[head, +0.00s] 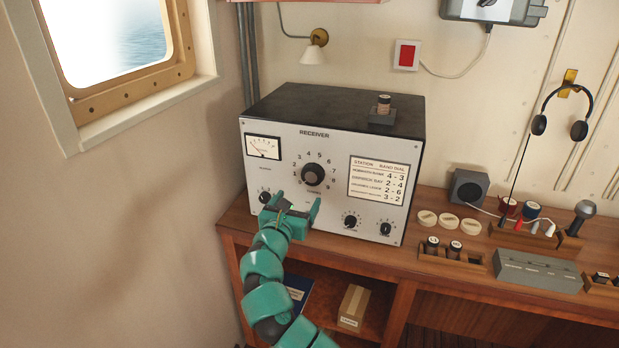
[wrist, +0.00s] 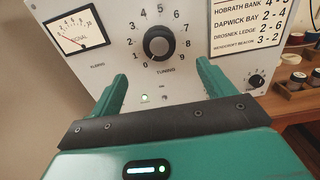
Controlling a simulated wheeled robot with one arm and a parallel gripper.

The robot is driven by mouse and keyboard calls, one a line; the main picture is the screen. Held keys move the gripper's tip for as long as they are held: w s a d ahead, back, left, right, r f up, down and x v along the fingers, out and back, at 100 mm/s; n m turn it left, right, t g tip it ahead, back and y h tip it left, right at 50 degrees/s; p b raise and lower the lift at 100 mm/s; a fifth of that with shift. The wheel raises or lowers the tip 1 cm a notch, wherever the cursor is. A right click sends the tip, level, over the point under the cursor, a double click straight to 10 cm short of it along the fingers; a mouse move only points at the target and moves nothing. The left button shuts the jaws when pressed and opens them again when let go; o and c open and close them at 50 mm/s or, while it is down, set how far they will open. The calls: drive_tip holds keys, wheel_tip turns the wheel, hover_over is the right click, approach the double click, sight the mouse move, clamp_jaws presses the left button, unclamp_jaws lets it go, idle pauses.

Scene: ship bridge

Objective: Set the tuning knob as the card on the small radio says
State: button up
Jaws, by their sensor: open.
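The large receiver (head: 270,205) stands on the wooden desk with a white front and black top. Its round black tuning knob (head: 313,176), ringed by numbers, also shows in the wrist view (wrist: 158,44); I cannot read its pointer surely. A station card (head: 378,180) on the receiver lists band and dial pairs: Hobrath Bank 4-3, Dapwick Bay 2-4, Drosnek Ledge 2-6 and a beacon 3-2. My teal gripper (head: 297,204) is open and empty, just below and in front of the knob, fingers (wrist: 162,75) spread wider than it. No small radio with a card is clearly visible.
Smaller knobs (head: 351,221) sit along the receiver's lower front. A dark small item (head: 383,107) stands on its top. A grey wall unit (head: 490,10) is cut off above. Right, the desk holds a speaker box (head: 468,188), white discs (head: 448,220) and a grey box (head: 538,270).

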sight(311, 177)
drive_tip(key=p+x, duration=0.1)
drive_tip(key=x, duration=0.8)
drive_tip(key=shift+w+d, duration=0.15)
drive_tip(key=shift+w, duration=0.7)
drive_tip(key=c, duration=1)
drive_tip(key=shift+d, duration=0.1)
